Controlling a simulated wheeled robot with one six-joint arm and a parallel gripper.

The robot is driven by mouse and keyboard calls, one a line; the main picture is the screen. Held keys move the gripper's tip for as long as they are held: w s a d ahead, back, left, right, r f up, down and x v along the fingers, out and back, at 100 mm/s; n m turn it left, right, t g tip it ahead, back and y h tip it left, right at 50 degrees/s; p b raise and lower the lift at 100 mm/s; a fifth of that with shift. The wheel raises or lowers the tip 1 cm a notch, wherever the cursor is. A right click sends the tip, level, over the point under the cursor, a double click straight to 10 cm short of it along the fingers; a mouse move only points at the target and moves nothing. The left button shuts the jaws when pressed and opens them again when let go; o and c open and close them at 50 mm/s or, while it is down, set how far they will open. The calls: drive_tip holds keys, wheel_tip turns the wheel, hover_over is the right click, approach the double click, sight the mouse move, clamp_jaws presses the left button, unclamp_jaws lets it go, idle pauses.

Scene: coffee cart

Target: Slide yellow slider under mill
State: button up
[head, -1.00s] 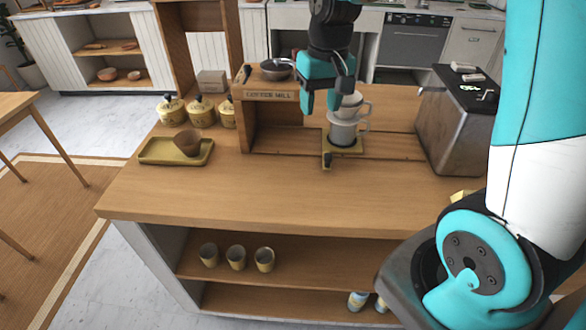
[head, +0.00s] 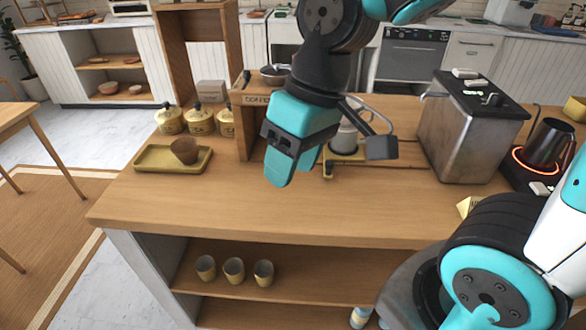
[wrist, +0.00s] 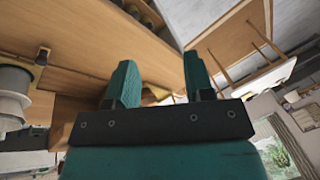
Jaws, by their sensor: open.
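The yellow slider (head: 350,157) lies on the counter, with its dark-ended handle (head: 328,170) toward the front. A white dripper and pot (head: 346,138) stand on it, partly hidden by my arm. The slider's end (wrist: 41,56) and the white ware (wrist: 12,105) also show at the left of the wrist view. The wooden coffee mill (head: 250,99) is left of the slider, its label partly covered by my arm. My gripper (head: 295,172) is open and empty, above the counter in front of the mill and left of the slider's handle. It also shows in the wrist view (wrist: 160,78).
A yellow tray (head: 150,165) with a brown cup (head: 184,151) and several yellow canisters (head: 198,120) stand at the left. A metal box (head: 465,135) stands right of the slider, with a kettle (head: 548,143) beyond it. The counter's front (head: 240,210) is clear.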

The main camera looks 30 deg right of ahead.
drive_tip(key=shift+s+a, duration=0.3)
drive_tip(key=shift+s, duration=0.2)
